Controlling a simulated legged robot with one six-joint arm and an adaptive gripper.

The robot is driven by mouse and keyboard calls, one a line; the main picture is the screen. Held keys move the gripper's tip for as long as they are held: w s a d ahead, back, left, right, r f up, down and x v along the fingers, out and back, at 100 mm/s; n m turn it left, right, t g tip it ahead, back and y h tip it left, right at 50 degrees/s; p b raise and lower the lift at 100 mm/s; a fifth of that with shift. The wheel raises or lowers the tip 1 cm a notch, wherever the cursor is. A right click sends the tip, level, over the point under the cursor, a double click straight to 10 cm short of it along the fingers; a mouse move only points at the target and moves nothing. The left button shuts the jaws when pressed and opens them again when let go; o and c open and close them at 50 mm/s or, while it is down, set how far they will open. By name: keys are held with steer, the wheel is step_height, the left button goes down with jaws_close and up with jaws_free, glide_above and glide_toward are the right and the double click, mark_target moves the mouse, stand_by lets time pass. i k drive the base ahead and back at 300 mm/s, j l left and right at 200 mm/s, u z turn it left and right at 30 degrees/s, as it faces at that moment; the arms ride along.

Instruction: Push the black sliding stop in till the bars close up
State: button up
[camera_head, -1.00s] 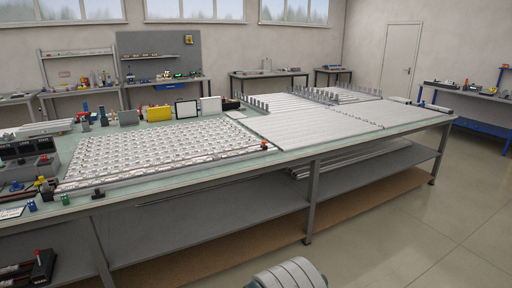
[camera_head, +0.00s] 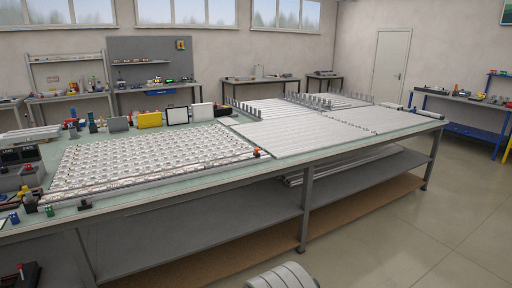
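A small black block (camera_head: 85,204) sits at the front left edge of the long workbench, near the near corner of the panel of lit bars. Another small dark piece with a red top (camera_head: 257,152) is at that panel's front right corner. I cannot tell which of them is the sliding stop. The panel of white bars with rows of small lenses (camera_head: 150,160) lies flat on the bench. Plain pale bars (camera_head: 310,125) lie side by side to its right; gaps between bars are too small to judge. My gripper is not in view; only a rounded grey part of mine shows at the bottom.
The workbench (camera_head: 180,208) has a lower shelf (camera_head: 210,225) and a leg (camera_head: 306,205) near my side. Boxes and small tools crowd its left end. Upright grey pegs (camera_head: 255,109) stand behind the bars. The floor at right (camera_head: 440,220) is clear.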

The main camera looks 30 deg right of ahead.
mark_target(257, 154)
steer(key=i+l, duration=1.75)
steer(key=l, duration=0.2)
steer(key=i+l, duration=0.85)
steer(key=l, duration=0.1)
